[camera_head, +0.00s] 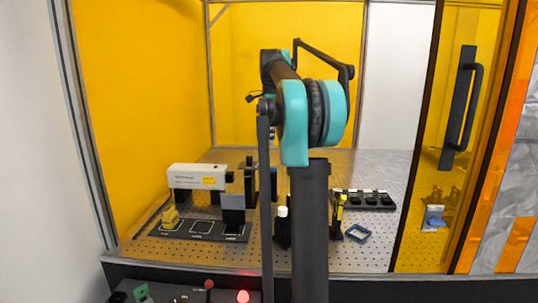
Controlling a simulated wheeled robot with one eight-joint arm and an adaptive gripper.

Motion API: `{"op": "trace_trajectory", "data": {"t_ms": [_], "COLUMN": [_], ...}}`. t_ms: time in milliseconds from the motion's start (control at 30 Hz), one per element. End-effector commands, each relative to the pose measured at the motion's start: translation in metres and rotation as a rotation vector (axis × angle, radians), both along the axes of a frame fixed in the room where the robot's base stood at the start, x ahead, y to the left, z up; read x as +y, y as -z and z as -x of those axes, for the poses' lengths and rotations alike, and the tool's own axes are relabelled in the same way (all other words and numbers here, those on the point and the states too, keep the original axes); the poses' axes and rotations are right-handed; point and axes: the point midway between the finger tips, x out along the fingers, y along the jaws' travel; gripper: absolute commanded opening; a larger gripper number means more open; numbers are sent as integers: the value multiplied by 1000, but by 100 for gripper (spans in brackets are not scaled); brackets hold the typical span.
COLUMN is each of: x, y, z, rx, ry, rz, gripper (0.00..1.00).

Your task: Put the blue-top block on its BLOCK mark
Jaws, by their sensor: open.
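A black plate with white outlined marks (201,228) lies at the left of the perforated table. I cannot read the labels, so I cannot tell which outline is the BLOCK mark. The middle outline looks bare. I cannot make out the blue-top block for certain. A small dark square with a blue rim (357,232) lies right of my column. My arm fills the middle of the view, and I cannot make out my gripper's fingers.
A white instrument (196,177) stands behind the plate. A black rack (369,200) stands at the back right. A white-capped item (282,212) stands near my column. A yellow door with a black handle (462,107) is at the right. The perforated table (385,245) has free room at front right.

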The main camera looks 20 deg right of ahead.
Motion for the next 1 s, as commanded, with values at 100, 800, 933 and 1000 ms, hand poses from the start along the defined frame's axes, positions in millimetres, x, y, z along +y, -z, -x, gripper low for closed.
{"op": "trace_trajectory", "data": {"t_ms": [100, 800, 933, 1000], "x": [0, 0, 0, 0], "y": [16, 139, 154, 159], "z": [0, 0, 0, 0], "rx": [0, 0, 0, 0], "ry": [0, 0, 0, 0], "rz": [0, 0, 0, 0], "gripper": [62, 62, 62, 62]}}
